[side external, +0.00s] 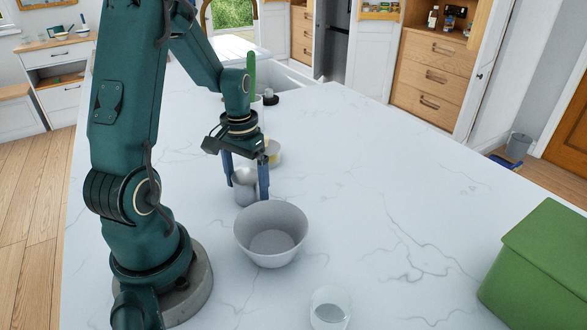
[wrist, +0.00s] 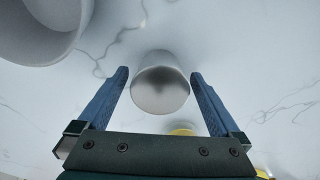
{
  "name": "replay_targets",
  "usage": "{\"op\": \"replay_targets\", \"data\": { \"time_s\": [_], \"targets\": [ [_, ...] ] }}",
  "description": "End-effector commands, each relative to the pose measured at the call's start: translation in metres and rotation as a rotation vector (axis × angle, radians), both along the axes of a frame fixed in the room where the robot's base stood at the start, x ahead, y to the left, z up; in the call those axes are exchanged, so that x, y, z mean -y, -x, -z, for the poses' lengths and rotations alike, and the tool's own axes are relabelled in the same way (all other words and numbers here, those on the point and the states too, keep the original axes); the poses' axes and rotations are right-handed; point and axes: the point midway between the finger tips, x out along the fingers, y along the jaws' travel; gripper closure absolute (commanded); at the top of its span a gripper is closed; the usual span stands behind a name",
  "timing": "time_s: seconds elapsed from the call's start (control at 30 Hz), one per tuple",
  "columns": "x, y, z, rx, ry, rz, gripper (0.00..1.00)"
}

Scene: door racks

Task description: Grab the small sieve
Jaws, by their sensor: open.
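My gripper (side external: 246,190) is open above the marble counter, its two blue fingers pointing down. A small, rounded, silver-grey object (side external: 244,182) stands between or just behind the fingers in the side view. In the wrist view, the same smooth grey object (wrist: 160,88) lies between the spread fingers of my gripper (wrist: 160,73), with gaps on both sides. I cannot tell whether this object is the small sieve; no mesh or handle shows. Nothing else in view is clearly a sieve.
A white bowl (side external: 270,218) stands close in front of my gripper and fills the wrist view's upper left (wrist: 35,45). A clear cup (side external: 330,308) is at the front. A yellow-and-white container (side external: 274,153) is just behind. A green box (side external: 540,262) is at right; the counter between is free.

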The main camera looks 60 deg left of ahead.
Motion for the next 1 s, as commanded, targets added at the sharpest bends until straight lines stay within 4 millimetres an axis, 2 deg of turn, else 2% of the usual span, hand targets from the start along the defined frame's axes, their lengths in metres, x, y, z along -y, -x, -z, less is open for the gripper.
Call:
{"op": "replay_targets", "data": {
  "time_s": [0.13, 0.37, 0.4, 0.47, 0.6, 0.63, 0.87, 1.0],
  "targets": [
    [0.000, 0.000, 0.008, -0.002, 0.001, 0.000, 0.00],
    [0.000, 0.000, 0.009, 0.001, 0.000, 0.000, 0.00],
    [0.000, 0.000, 0.009, 0.001, 0.000, 0.000, 0.08],
    [0.000, 0.000, 0.008, 0.001, 0.000, 0.000, 0.31],
    [0.000, 0.000, 0.008, 0.000, 0.000, 0.000, 0.84],
    [0.000, 0.000, 0.008, 0.000, 0.000, 0.000, 0.93],
    [0.000, 0.000, 0.007, 0.001, 0.000, 0.000, 0.93],
    [-0.001, -0.001, -0.004, 0.004, -0.004, 0.000, 0.93]
  ]
}}
